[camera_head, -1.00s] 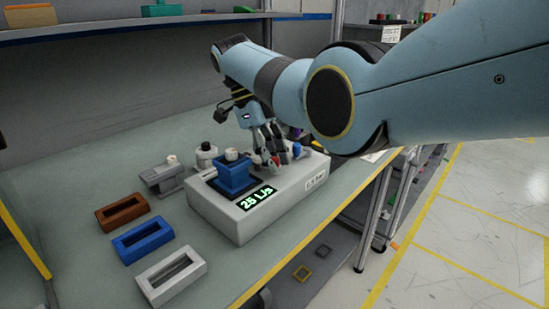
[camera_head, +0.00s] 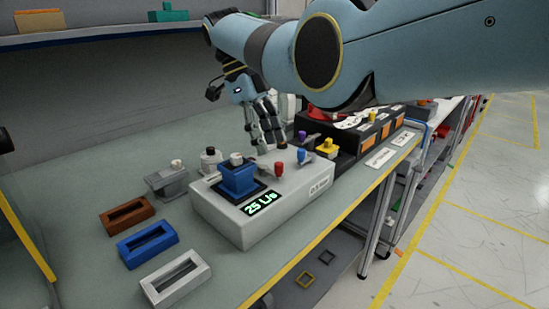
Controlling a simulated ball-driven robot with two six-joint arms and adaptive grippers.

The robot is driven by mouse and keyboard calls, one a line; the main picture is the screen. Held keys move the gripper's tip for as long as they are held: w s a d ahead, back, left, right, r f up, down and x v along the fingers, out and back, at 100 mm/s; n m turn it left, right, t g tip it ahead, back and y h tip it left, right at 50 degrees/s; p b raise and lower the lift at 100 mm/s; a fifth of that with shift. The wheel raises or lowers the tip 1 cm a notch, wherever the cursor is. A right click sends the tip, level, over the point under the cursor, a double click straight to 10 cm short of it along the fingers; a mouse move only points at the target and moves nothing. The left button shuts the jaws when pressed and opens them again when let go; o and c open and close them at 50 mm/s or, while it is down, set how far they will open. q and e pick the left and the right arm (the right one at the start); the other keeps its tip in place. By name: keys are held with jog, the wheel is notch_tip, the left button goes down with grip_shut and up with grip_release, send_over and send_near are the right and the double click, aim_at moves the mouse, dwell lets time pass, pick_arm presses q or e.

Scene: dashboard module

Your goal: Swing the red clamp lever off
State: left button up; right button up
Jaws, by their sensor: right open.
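The white dashboard module (camera_head: 232,222) stands on the bench, with a lit green "25 L/s" display (camera_head: 263,203) and a blue block (camera_head: 238,182) on top. The small red clamp lever (camera_head: 279,169) stands upright on the module's top, right of the blue block. A blue lever (camera_head: 301,156) stands to its right. My right gripper (camera_head: 263,149) points down, open and empty, just above and behind the red lever, apart from it. My left gripper is not in view.
Brown (camera_head: 127,215), blue (camera_head: 147,244) and white (camera_head: 175,279) frames lie on the bench at left. A grey clamp-like fixture (camera_head: 168,180) stands behind them. Dark bins with orange labels (camera_head: 367,142) and a yellow-topped part (camera_head: 327,147) stand behind the module at right.

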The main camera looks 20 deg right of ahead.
jog(key=v, duration=0.6)
jog(key=shift+s+f, duration=0.15)
